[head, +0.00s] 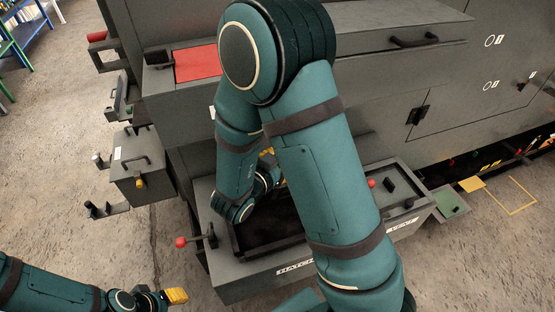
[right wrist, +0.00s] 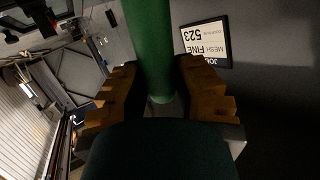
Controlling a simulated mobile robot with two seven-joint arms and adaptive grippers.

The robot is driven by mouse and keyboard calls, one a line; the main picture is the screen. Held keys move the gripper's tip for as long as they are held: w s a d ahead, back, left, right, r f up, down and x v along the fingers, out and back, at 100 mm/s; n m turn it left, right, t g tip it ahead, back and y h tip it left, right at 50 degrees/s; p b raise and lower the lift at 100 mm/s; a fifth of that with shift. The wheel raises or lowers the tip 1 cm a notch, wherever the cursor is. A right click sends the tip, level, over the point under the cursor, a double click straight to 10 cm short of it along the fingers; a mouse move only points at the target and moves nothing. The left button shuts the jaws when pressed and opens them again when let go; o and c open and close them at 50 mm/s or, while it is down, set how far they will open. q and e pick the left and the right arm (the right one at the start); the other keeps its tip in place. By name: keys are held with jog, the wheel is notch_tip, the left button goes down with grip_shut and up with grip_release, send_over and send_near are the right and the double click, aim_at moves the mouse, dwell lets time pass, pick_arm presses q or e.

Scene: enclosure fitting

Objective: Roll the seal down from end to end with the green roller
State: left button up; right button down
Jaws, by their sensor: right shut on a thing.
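In the right wrist view the green roller (right wrist: 150,45) stands between the orange finger pads of my right gripper (right wrist: 158,80), which is shut on it. In the head view my right gripper is mostly hidden behind my own arm, above the open box (head: 240,279) with a dark recess. I cannot make out the seal in either view; my arm covers much of the recess. My left gripper (head: 174,296), with yellow fingers, hangs over the floor at the lower left, apart from the box. Its finger gap cannot be made out.
A handled grey case (head: 140,178) is at the left. A sign (right wrist: 206,43) shows in the wrist view.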

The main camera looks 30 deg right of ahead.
jog(key=shift+d, duration=0.15)
jog(key=s+d, duration=0.1)
jog(key=d, duration=0.5)
jog(key=shift+s+f, duration=0.15)
jog(key=shift+s, duration=0.15)
dwell(0.8)
jog(key=shift+d, duration=0.1)
jog(key=shift+s+d, duration=0.2)
jog(key=shift+d, duration=0.55)
jog(key=shift+s+d, duration=0.15)
jog(key=shift+d, duration=0.75)
jog(key=shift+s+d, duration=0.2)
jog(key=shift+d, duration=0.5)
jog(key=shift+s+d, duration=0.15)
jog(key=shift+d, duration=0.5)
jog(key=shift+f, duration=0.1)
